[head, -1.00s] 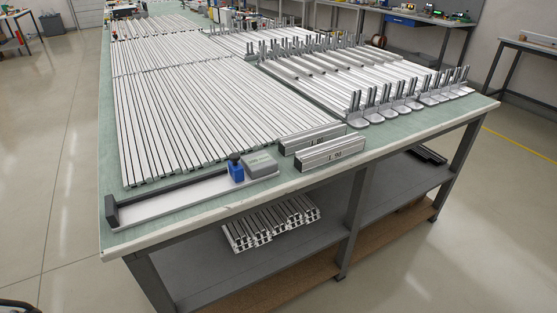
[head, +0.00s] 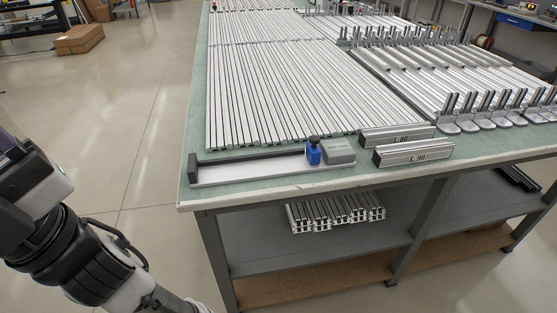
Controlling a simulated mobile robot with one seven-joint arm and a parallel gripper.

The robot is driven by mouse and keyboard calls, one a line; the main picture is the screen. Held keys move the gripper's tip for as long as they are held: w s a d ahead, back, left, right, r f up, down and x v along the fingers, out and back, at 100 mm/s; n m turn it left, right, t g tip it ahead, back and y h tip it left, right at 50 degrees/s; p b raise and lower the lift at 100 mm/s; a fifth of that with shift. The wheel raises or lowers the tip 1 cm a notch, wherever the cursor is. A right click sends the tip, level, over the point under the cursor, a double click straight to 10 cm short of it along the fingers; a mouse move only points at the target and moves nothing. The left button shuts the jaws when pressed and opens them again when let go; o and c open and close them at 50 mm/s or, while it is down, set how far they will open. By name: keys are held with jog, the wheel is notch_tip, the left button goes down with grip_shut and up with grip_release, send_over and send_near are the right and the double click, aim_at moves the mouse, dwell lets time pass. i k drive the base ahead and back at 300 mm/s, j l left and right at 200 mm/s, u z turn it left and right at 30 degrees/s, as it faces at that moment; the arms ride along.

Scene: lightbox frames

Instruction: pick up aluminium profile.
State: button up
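Many long silver aluminium profiles (head: 280,90) lie side by side in rows on the green-topped table (head: 200,125) in the head view. Two short profile blocks lie near the front edge, one marked L 80 (head: 397,137) and one marked L 90 (head: 413,153). More short profiles (head: 335,212) are stacked on the grey shelf below the tabletop. My arm shows at the lower left, away from the table. My gripper is outside the frame, so its state and contents are hidden.
A white and black measuring fixture (head: 250,168) with a blue part (head: 313,151) and grey box lies along the front edge. Upright-ended profiles (head: 470,108) stand at right. The floor (head: 130,130) left of the table is clear. Cardboard boxes (head: 79,39) lie further back.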

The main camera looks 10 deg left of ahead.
aim_at(384, 155)
jog(key=i+l+z, duration=0.3)
jog(key=i, duration=0.25)
jog(key=i+z, duration=0.25)
jog(key=i, duration=0.3)
